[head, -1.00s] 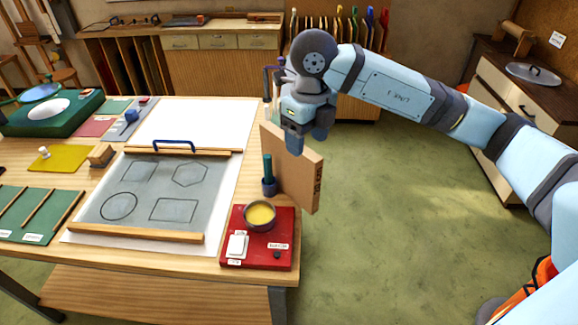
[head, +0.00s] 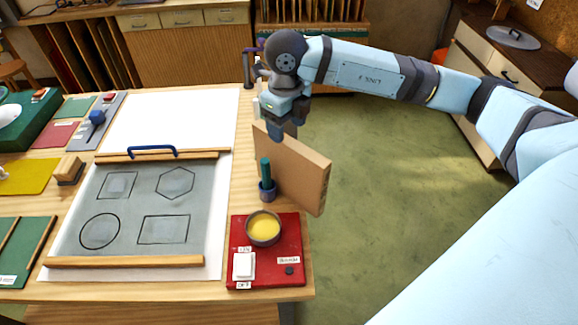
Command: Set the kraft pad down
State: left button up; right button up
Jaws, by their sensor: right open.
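The kraft pad (head: 300,172) is a flat brown slab standing upright on its edge at the right side of the worktable (head: 222,290). Its near lower corner shows past the table's edge, and I cannot tell whether its whole bottom edge rests on the wood. My right gripper (head: 284,131) is open, pointing down at the pad's far upper corner. Its fingers overlap that corner in the picture; whether they touch it I cannot tell. My left gripper is not in view.
A dark cup with a green-handled tool (head: 267,188) stands close to the pad's left face. A red board (head: 278,275) with a bowl of yellow stuff (head: 264,229) lies nearer. A grey panel (head: 138,211) with outlined shapes lies left. White paper (head: 170,118) lies bare behind it.

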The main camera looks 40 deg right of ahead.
aim_at(289, 141)
jog(key=shift+w+f, duration=0.2)
jog(key=shift+f, duration=1.25)
jog(key=shift+d+f+p, duration=0.1)
jog(key=shift+f+p, duration=0.2)
jog(key=shift+p, duration=0.05)
jog(key=f, duration=0.2)
jog(key=f+p, duration=0.1)
jog(key=shift+s+d+f, duration=0.1)
jog(key=shift+d+f, duration=0.15)
jog(key=shift+d, duration=0.05)
jog(key=shift+f, duration=0.5)
jog(key=c, duration=0.4)
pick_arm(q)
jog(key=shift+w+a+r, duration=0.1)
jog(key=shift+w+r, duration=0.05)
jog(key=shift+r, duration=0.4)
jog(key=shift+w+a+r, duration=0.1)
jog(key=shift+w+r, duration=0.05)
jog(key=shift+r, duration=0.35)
pick_arm(e)
grip_shut()
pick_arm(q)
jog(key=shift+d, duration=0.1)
pick_arm(e)
jog(key=shift+r, duration=0.1)
